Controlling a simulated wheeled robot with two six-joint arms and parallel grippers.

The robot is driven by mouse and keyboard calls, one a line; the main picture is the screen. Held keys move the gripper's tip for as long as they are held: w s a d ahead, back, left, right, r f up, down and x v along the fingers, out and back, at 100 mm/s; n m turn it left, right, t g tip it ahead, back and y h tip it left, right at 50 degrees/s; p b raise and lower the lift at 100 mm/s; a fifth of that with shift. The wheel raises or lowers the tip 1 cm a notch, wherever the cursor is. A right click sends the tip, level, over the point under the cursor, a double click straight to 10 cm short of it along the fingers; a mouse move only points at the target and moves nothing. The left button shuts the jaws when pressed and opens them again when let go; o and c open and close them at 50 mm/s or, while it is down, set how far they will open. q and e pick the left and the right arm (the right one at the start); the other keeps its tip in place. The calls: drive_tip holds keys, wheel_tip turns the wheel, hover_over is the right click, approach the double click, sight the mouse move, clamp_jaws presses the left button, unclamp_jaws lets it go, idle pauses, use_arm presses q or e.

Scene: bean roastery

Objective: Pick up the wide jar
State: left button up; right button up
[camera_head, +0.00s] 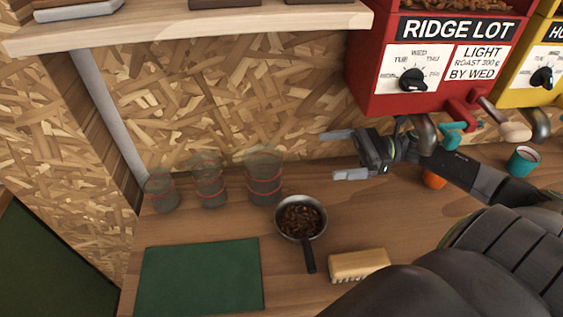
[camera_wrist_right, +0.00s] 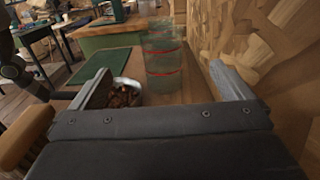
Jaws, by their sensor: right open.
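Three clear glass jars with red bands stand in a row against the wall on the bench. The rightmost jar (camera_head: 264,181) looks the widest and tallest. The middle jar (camera_head: 209,184) and the left jar (camera_head: 161,193) look narrower. My right gripper (camera_head: 342,155) is open and empty, right of the widest jar and apart from it, with its fingers pointing left toward it. In the right wrist view, a banded jar (camera_wrist_right: 162,66) shows beyond and between the open fingers; the jars behind it overlap. My left gripper is not in view.
A small pan of beans (camera_head: 300,219) sits in front of the rightmost jar, beside a wooden brush (camera_head: 359,264). A green mat (camera_head: 200,277) lies front left. A shelf (camera_head: 200,25) hangs above. A red dispenser (camera_head: 432,60) and teal cup (camera_head: 523,162) are at right.

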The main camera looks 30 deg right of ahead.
drive_tip(key=p, duration=0.4)
approach(263, 162)
drive_tip(key=s+a+r, duration=0.1)
drive_tip(key=a+r, duration=0.4)
drive_tip(key=a, duration=0.1)
drive_tip(key=shift+w+a+f+p, duration=0.1)
drive_tip(key=shift+a+f+p, duration=0.05)
drive_tip(key=shift+a+p, duration=0.3)
drive_tip(key=p+x, duration=0.2)
drive_tip(key=x, duration=0.2)
drive_tip(key=shift+f, duration=0.15)
drive_tip(key=shift+a+f, duration=0.15)
drive_tip(key=shift+a, duration=0.05)
drive_tip(key=c, duration=1.4)
drive_tip(key=shift+o, duration=0.2)
